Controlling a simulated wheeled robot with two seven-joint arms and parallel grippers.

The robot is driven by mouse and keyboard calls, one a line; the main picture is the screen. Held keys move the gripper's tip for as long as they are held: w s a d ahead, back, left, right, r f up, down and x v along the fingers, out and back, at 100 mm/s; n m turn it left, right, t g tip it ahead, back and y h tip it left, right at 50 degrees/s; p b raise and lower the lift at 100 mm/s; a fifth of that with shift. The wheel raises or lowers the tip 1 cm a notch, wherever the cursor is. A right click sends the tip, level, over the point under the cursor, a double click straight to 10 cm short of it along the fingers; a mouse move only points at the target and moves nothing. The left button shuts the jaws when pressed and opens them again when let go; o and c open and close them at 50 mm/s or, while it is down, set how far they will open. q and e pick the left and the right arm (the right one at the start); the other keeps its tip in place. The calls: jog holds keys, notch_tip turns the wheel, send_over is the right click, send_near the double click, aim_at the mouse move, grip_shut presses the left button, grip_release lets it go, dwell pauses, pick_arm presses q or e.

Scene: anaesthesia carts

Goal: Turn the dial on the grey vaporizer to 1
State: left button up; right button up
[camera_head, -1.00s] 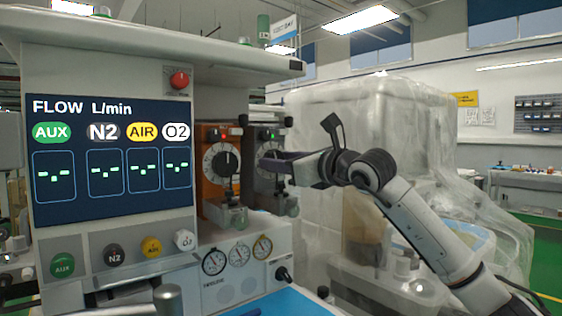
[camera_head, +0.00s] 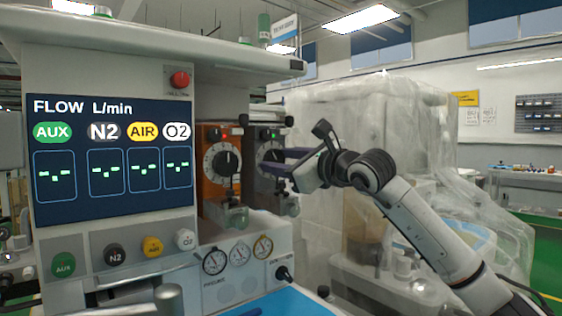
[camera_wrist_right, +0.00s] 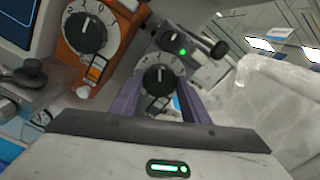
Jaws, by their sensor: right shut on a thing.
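The grey vaporizer (camera_head: 265,136) stands right of the orange one on the anaesthesia machine. Its black dial (camera_wrist_right: 158,80) sits on a white numbered ring. The dial's white mark points roughly upward in the wrist view; I cannot read which number it meets. My right gripper (camera_head: 272,160) reaches in from the right. Its two purple fingers lie on either side of the dial and are shut on it, as the right wrist view (camera_wrist_right: 158,92) shows. In the head view the fingers partly hide the dial. My left gripper is not in view.
The orange vaporizer (camera_head: 213,170) with its own black dial is close on the left. A flow screen (camera_head: 110,155) is further left. Pressure gauges (camera_head: 240,254) sit below. Plastic-covered equipment (camera_head: 345,110) stands behind my right arm.

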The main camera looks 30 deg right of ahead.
jog(key=o, duration=1.1)
jog(key=shift+c, duration=0.2)
jog(key=s+b, duration=0.2)
jog(key=s, duration=0.8)
jog(key=shift+s+d+b, duration=0.15)
jog(key=shift+d+b, duration=0.15)
